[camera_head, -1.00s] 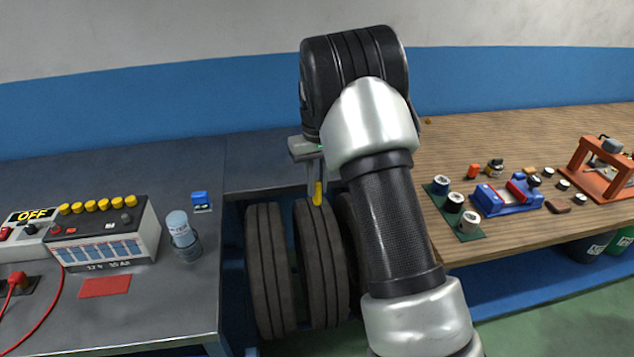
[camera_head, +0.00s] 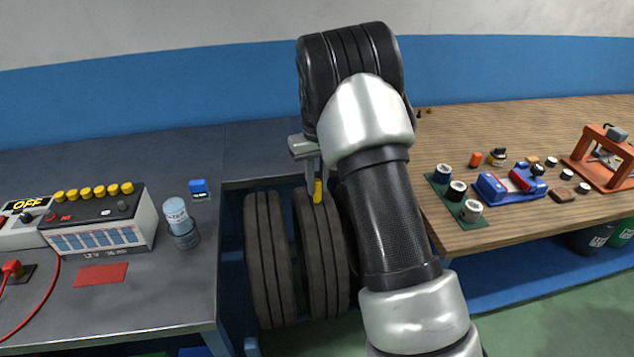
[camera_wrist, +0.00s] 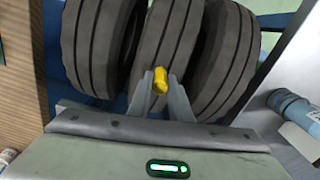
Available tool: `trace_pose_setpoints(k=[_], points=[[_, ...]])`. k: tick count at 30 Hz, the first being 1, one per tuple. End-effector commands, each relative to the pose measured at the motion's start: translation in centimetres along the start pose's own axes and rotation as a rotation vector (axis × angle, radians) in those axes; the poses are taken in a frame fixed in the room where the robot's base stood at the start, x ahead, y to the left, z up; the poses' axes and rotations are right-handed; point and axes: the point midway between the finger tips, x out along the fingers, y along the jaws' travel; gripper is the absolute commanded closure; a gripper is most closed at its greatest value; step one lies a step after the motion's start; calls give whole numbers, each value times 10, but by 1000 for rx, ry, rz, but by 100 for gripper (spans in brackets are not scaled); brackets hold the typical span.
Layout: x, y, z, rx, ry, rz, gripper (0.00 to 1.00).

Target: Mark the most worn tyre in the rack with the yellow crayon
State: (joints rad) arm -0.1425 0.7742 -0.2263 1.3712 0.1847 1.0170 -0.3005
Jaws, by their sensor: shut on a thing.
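My gripper (camera_head: 316,180) is shut on the yellow crayon (camera_head: 318,191). The crayon also shows in the wrist view (camera_wrist: 159,79), between the fingertips (camera_wrist: 161,83). It is at the top of the middle tyre (camera_wrist: 158,45); I cannot tell whether it touches the tread. In the head view, this tyre (camera_head: 321,250) stands to the right of another tyre (camera_head: 269,260). The wrist view shows three tyres side by side, with one at the left (camera_wrist: 98,45) and one at the right (camera_wrist: 226,60). All have grooved treads. My arm hides most of the third tyre in the head view. No mark is visible.
A wooden bench (camera_head: 480,135) at right holds a blue vise (camera_head: 508,187), several small cups and an orange press (camera_head: 605,155).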

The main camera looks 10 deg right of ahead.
Motion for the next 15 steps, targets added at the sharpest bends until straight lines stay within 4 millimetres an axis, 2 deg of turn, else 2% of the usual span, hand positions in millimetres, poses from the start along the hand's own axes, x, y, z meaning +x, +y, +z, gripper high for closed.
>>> trace_pose_setpoints(k=[15], points=[[6,0,0,0,0,0,100]])
